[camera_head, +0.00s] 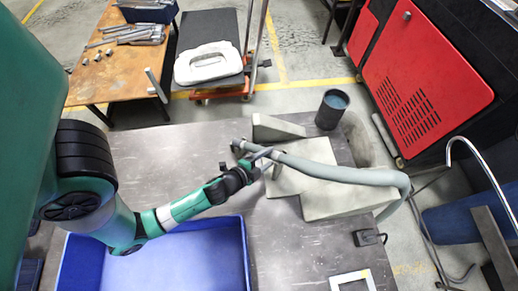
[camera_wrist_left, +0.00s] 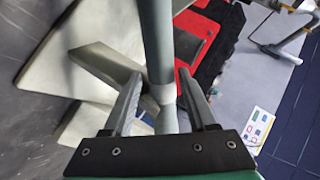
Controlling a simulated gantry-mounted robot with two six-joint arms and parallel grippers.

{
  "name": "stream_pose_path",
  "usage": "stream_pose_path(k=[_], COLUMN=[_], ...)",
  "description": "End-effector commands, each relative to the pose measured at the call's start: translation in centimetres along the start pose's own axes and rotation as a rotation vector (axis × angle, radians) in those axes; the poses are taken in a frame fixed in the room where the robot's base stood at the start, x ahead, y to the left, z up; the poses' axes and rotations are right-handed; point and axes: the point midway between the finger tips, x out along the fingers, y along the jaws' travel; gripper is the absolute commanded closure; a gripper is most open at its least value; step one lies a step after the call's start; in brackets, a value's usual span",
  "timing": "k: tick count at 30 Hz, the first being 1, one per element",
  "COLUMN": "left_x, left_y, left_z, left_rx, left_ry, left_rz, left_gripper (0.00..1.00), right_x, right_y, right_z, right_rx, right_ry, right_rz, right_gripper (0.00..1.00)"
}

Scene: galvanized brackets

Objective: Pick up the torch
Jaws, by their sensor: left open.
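The torch (camera_head: 335,171) is a grey tube lying across pale angular blocks on the dark table. Its hose bends down past the table's right side. My left gripper (camera_head: 268,161) is at the torch's left part, with its jaws open. In the left wrist view, the torch (camera_wrist_left: 160,45) runs between the two spread fingers of my left gripper (camera_wrist_left: 161,75). Its lower end passes down between them towards the palm. I cannot tell whether either finger touches it. My right gripper is not in view.
Pale blocks (camera_head: 325,203) lie under the torch, and a wedge (camera_head: 278,127) stands behind it. A dark cup (camera_head: 332,109) is at the back. A blue bin (camera_head: 246,255) sits below my left arm. A white frame (camera_head: 353,281) lies at the front.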

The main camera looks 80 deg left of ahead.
Motion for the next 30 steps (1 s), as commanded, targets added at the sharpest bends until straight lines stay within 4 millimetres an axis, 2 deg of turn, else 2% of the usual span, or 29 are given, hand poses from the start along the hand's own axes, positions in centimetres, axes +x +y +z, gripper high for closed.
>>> stream_pose_path(k=[7, 15, 23, 30], left_x=[1.2, 5.5, 5.8, 5.8], left_y=[-0.1, -0.1, -0.2, -0.2], left_z=[0.1, 0.6, 0.5, 0.5], left_rx=[-0.001, -0.001, -0.001, -0.001], left_ry=[0.000, 0.000, 0.001, 0.001], left_rz=[-0.001, -0.001, 0.000, 0.000], left_gripper=[0.42, 0.42, 0.42, 0.86], right_x=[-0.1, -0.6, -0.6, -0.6], right_y=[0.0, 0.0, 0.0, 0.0], right_z=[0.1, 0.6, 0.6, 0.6], right_rx=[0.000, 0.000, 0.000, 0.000], right_ry=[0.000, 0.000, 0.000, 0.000], right_rz=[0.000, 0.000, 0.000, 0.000], right_gripper=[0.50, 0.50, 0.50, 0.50])
